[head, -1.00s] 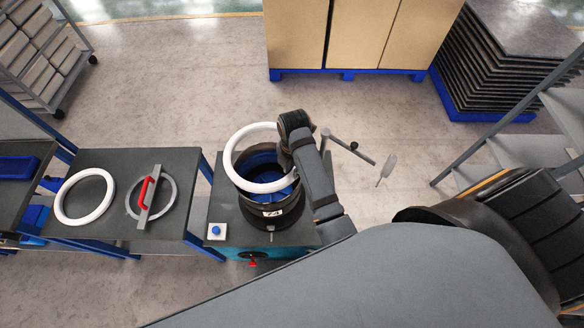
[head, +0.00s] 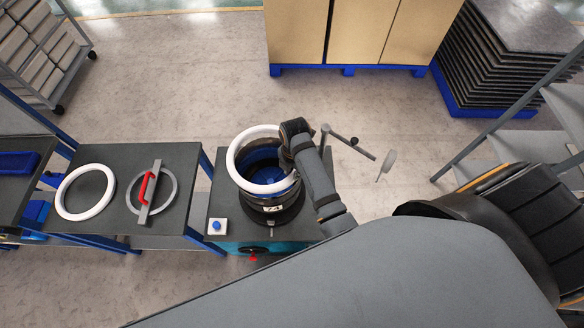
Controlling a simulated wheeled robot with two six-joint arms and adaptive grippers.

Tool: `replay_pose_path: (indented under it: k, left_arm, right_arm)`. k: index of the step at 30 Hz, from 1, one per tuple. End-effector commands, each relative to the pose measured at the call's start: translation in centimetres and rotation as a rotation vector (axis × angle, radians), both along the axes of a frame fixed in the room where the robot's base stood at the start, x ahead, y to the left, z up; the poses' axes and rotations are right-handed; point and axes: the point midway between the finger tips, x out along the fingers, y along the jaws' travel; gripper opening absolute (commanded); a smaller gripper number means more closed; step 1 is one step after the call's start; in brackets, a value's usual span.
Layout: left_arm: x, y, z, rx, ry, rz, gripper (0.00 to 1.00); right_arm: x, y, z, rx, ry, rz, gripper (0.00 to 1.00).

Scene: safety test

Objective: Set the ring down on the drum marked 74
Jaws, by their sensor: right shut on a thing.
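The white ring (head: 238,142) is held by my right gripper (head: 291,153), which is shut on its right side. The ring is over the top of the black drum marked 74 (head: 265,208), roughly around its rim as seen from above. I cannot tell whether it touches the drum. The drum stands upright on a dark-topped stand, with blue showing inside and its 74 label facing me. My left gripper is not in view.
A second white ring (head: 85,192) and a grey ring with a red handle (head: 151,193) lie on the dark table (head: 125,160) at left. A blue button box (head: 217,227) sits beside the drum. A thin jointed rod (head: 350,143) reaches out right of the drum.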

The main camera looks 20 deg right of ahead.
Motion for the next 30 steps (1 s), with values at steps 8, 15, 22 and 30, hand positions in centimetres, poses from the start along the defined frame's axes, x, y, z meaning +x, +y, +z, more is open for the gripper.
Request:
replay_pose_path:
  k: [8,15,22,30]
  left_arm:
    - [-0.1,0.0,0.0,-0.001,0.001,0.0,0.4]
    - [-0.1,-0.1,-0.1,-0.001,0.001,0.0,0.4]
    - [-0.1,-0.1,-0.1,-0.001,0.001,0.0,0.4]
    - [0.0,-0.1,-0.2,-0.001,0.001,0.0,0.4]
  right_arm:
    - [0.0,0.0,-1.6,0.0,-0.001,-0.001,0.0]
    - [0.0,0.0,-2.9,0.0,-0.001,-0.001,0.0]
    - [0.1,0.0,-3.8,-0.001,-0.003,0.0,0.0]
    - [0.1,0.0,-4.1,0.0,-0.002,-0.001,0.0]
